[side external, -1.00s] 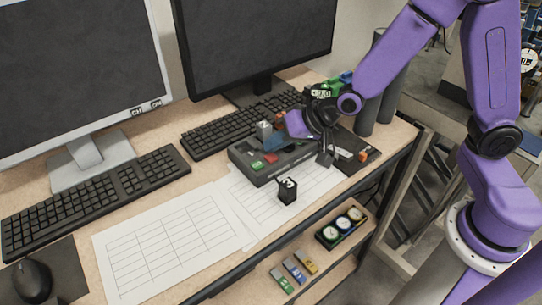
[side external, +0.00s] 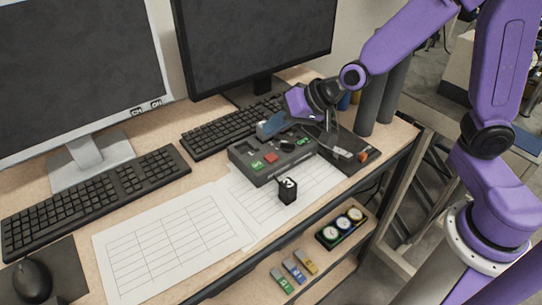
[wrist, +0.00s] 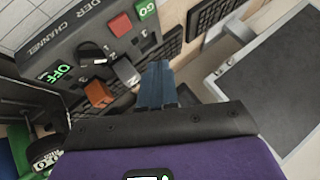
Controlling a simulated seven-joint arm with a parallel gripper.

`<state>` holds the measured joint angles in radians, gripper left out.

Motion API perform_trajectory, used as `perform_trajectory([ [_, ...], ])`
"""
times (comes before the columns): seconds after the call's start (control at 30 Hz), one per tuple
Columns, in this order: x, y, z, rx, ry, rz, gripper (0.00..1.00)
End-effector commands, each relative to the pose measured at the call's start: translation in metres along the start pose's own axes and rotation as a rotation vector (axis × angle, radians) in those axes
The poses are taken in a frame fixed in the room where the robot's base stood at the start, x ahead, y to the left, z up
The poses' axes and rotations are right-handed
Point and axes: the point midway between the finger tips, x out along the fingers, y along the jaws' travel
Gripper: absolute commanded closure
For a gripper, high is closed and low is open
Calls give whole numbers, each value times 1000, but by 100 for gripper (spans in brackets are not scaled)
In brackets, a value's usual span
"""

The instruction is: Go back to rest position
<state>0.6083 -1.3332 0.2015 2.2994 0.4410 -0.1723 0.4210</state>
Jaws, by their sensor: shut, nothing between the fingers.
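My gripper (side external: 270,125) is shut and empty, at the back of a grey control box on the desk. In the wrist view its blue-grey fingers (wrist: 157,88) are together, close to a light grey lever (wrist: 127,72) on the box; I cannot tell whether they touch. The control box (side external: 262,177) has a red button (side external: 270,158), green labels and a black knob. In the wrist view the box (wrist: 68,38) shows the words OFF and GO, a red button (wrist: 119,25) and an orange-red block-like part (wrist: 99,94).
A second dark panel with a lever (side external: 345,150) sits right of the box. A small black block (side external: 287,190) stands on paper sheets (side external: 170,240). Keyboards (side external: 100,195) and two monitors (side external: 255,40) are behind and left. Dark cylinders (side external: 375,100) stand at the right. Gauges (side external: 343,225) lie on a lower shelf.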

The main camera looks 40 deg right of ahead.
Motion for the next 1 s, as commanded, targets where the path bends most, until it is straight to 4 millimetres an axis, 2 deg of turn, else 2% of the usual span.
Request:
perform_trajectory([
  [0.3,-1,0,2,-8,-7,-1,100],
  [0.37,-6,-2,8,-32,-30,-3,100],
  [0.47,-22,-4,32,-132,-115,-8,100],
  [0.57,-51,-2,68,-302,-251,-9,100],
  [0.73,-115,25,127,-653,-493,8,100],
  [0.83,-150,49,149,-847,-612,32,100],
  [1.0,-194,86,167,-1086,-753,80,100],
])
